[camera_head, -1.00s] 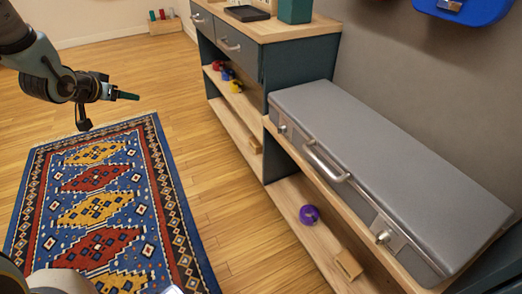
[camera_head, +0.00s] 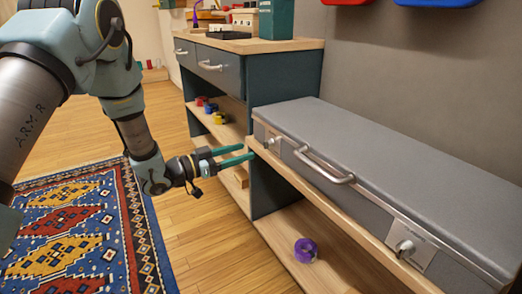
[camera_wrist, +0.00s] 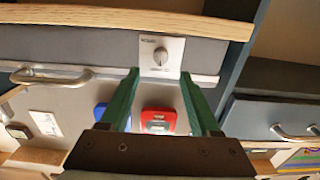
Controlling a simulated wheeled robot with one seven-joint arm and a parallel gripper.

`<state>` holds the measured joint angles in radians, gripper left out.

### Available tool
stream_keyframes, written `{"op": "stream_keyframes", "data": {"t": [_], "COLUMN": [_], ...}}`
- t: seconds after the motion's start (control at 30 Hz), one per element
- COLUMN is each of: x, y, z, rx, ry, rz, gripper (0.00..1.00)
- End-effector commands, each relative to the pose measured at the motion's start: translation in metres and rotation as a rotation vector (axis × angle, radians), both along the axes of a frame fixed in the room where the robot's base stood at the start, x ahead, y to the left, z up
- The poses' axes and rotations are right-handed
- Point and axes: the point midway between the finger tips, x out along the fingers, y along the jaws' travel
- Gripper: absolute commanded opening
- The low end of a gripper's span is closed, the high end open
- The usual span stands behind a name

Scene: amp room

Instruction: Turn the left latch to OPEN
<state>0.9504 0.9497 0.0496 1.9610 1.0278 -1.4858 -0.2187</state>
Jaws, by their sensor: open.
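The grey case (camera_head: 400,170) lies closed on a wooden shelf, with a handle (camera_head: 325,167) on its front. The left latch (camera_head: 273,141) is a small knob on a light plate near the case's left end. In the wrist view the left latch (camera_wrist: 160,56) is between and just beyond my fingertips, its grip roughly upright in the picture; its lettering is too small to read surely. The right latch (camera_head: 405,247) is at the near end. My gripper (camera_head: 248,152) is open and empty, its green fingers pointing at the left latch with a small gap.
The wooden shelf edge (camera_head: 300,185) runs just below the case front. A lower shelf holds a purple ring-shaped object (camera_head: 305,250). A drawer cabinet (camera_head: 215,68) stands beyond the case's left end. Red and blue bins (camera_head: 440,3) hang on the wall above. The patterned rug (camera_head: 75,240) lies on open floor.

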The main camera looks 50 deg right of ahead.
Motion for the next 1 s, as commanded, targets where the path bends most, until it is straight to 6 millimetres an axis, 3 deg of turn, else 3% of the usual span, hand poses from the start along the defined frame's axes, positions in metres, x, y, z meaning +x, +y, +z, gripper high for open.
{"op": "stream_keyframes", "data": {"t": [0.2,0.4,0.8,1.0], "x": [-0.016,-0.023,-0.025,-0.025], "y": [-0.039,-0.061,-0.067,-0.067], "z": [-0.002,-0.001,0.0,0.0], "rx": [0.0,0.001,0.001,0.001], "ry": [-0.001,-0.001,0.0,0.0], "rz": [-0.002,0.001,0.002,0.002], "gripper": [0.63,0.63,0.63,0.41]}}
